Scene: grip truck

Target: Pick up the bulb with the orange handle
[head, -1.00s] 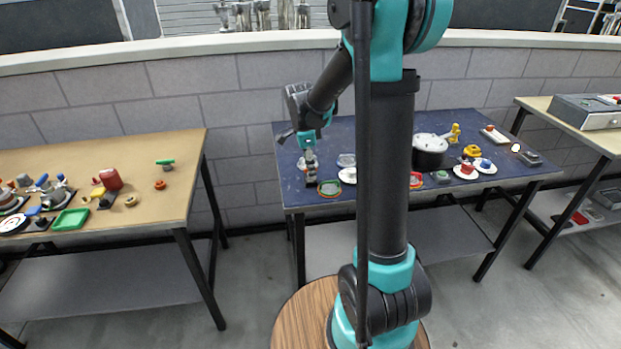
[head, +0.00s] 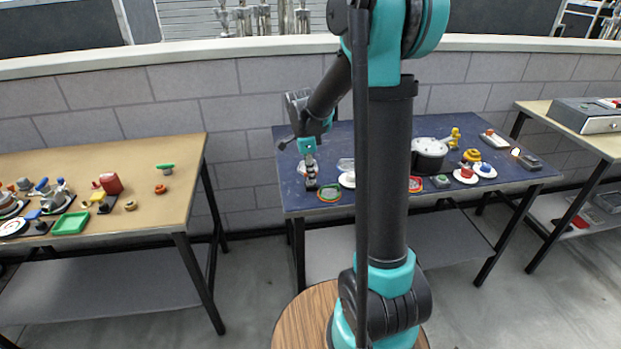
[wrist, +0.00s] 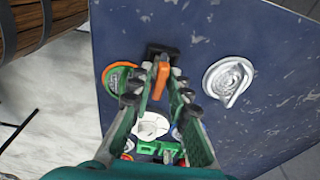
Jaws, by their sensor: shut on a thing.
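The orange handle (wrist: 161,80) of the bulb shows in the wrist view between my gripper's fingers, above the blue table. My gripper (wrist: 165,70) is shut on this handle. A black block-like part (wrist: 160,52) is just beyond the fingertips; I cannot tell whether it belongs to the bulb. In the head view my gripper (head: 311,182) points down over the near left part of the blue table (head: 330,220). The bulb itself cannot be made out there.
A round green and orange piece (wrist: 117,76) lies left of the fingers, a pale coiled dish (wrist: 228,78) to the right. A white disc (wrist: 150,127) lies close by. A pot (head: 428,152) and several small parts stand right of my arm. A wooden table (head: 130,150) stands left.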

